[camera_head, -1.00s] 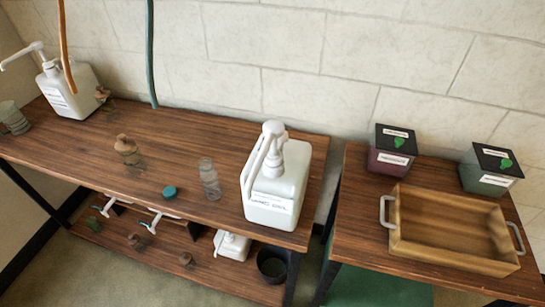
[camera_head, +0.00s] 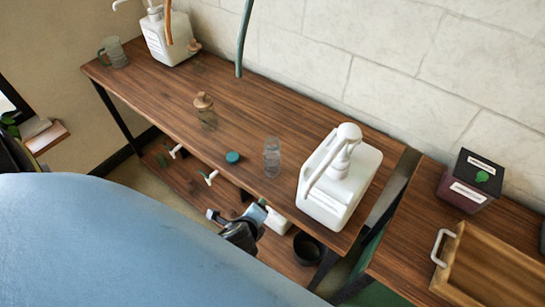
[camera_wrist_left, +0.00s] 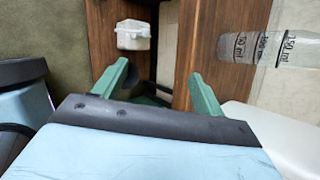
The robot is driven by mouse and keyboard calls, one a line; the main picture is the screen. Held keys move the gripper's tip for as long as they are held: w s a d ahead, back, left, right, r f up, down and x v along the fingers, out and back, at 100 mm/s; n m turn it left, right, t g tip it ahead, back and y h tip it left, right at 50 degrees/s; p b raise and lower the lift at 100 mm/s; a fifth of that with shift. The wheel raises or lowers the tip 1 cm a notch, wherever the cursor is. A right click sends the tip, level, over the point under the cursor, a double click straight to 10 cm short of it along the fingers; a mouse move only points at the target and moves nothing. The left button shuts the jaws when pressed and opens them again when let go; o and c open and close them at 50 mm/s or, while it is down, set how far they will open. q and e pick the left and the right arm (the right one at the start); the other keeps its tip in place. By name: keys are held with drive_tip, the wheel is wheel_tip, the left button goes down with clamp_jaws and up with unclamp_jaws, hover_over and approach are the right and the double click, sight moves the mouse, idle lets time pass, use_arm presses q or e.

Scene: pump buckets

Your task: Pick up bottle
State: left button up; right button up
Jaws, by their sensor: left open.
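A clear, open bottle (camera_head: 272,158) stands upright near the front edge of the wooden bench, between a teal cap (camera_head: 233,157) and the large white pump bucket (camera_head: 343,185). In the left wrist view the clear bottle (camera_wrist_left: 275,42) shows at the upper right with "150 ml" markings. A second clear bottle with a brown stopper (camera_head: 206,111) stands further left. My left gripper (camera_head: 237,212) is in front of the bench edge, apart from the bottle. Its green fingers are spread and empty in the left wrist view (camera_wrist_left: 160,72). My right gripper does not show.
Another pump bucket (camera_head: 168,37) and a glass mug (camera_head: 113,52) stand at the bench's far left. A lower shelf holds several items and a dark pot (camera_head: 307,248). A wooden tray (camera_head: 490,265) and a dark box (camera_head: 470,180) are on the right table.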

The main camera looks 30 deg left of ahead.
use_arm(q)
wheel_tip(320, 180, up, 7)
drive_tip(key=w+m+t+y, duration=0.1)
drive_tip(key=w+m+t, duration=0.1)
drive_tip(key=w+m, duration=0.15)
drive_tip(key=m+t, duration=0.3)
drive_tip(key=m, duration=0.5)
approach(271, 161)
drive_tip(key=w, duration=0.2)
drive_tip(key=x, duration=0.7)
drive_tip(key=shift+w+a+f+b, duration=0.1)
drive_tip(key=shift+a+f+b, duration=0.3)
drive_tip(key=shift+f, duration=0.15)
drive_tip(key=b+x, duration=0.1)
drive_tip(key=x, duration=0.4)
drive_tip(key=shift+f, duration=0.1)
drive_tip(key=shift+c, duration=0.3)
drive_tip(key=c, duration=1)
